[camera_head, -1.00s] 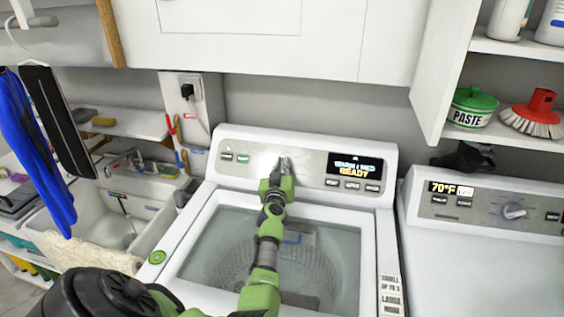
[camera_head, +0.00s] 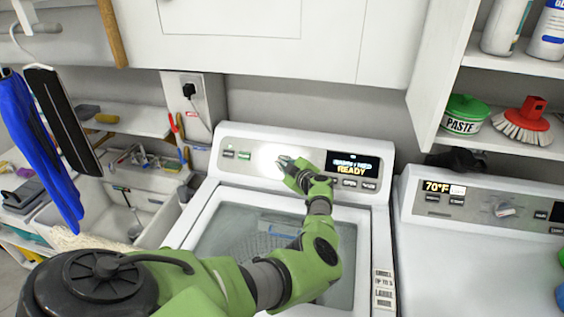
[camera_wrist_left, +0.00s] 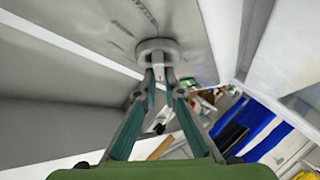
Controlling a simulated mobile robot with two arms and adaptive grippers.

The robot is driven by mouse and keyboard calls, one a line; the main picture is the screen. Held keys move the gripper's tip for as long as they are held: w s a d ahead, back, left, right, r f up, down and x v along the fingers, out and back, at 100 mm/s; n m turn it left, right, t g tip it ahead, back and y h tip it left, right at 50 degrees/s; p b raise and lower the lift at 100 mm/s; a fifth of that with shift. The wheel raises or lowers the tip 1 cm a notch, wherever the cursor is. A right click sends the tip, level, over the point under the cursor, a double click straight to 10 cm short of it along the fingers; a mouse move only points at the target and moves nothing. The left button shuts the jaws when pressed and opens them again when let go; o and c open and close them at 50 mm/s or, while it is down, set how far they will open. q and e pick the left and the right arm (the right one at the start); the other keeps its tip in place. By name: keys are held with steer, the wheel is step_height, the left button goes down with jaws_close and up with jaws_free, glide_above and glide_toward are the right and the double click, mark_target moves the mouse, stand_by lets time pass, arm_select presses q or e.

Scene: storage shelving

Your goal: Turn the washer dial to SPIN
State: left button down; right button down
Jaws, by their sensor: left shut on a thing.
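The washer (camera_head: 206,190) stands in the middle of the head view, with a lit display (camera_head: 353,168) reading READY on its back panel. The line above READY is not clear. My left gripper (camera_head: 285,161) is at the panel, left of the display, and hides the dial there. In the left wrist view, the round grey dial (camera_wrist_left: 157,46) sits on the panel. My left gripper (camera_wrist_left: 160,72) is shut on it, fingertips at its near edge. The dial's pointer and the labels around it are too blurred to read. My right gripper is not in view.
Small buttons (camera_head: 236,155) lie left of the dial. A dryer (camera_head: 455,240) with its own dial (camera_head: 504,209) stands at right. Shelves above it hold a PASTE tub (camera_head: 465,114) and a red brush (camera_head: 525,118). A sink (camera_head: 125,215) is at left.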

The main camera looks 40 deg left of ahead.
arm_select(q)
steer(key=shift+w+d+f+n+g+h+b, duration=0.15)
steer(key=shift+n+g+b, duration=0.15)
steer(key=shift+n, duration=0.25)
steer(key=shift+s+a+n+g+h+b, duration=0.15)
steer(key=shift+n+g, duration=0.15)
steer(key=shift+n, duration=0.25)
steer(key=shift+w+n+g+h+b, duration=0.1)
steer(key=shift+n+g+h+b, duration=0.3)
steer(key=shift+n+g+b, duration=0.45)
steer(key=n+g+h+b, duration=0.1)
steer(key=n+b, duration=0.2)
steer(key=b, duration=0.2)
steer(key=n+g+h+b, duration=0.1)
steer(key=n+h+b, duration=0.1)
steer(key=b, duration=0.3)
steer(key=shift+f+n+b, duration=0.15)
steer(key=shift+n+b, duration=0.15)
steer(key=shift+n, duration=0.15)
steer(key=shift+r+n+g+h+b, duration=0.25)
steer(key=shift+n+h+b, duration=0.2)
steer(key=shift+b, duration=0.4)
steer(key=c, duration=2.1)
jaws_free()
steer(key=shift+c, duration=0.2)
steer(key=v, duration=1.2)
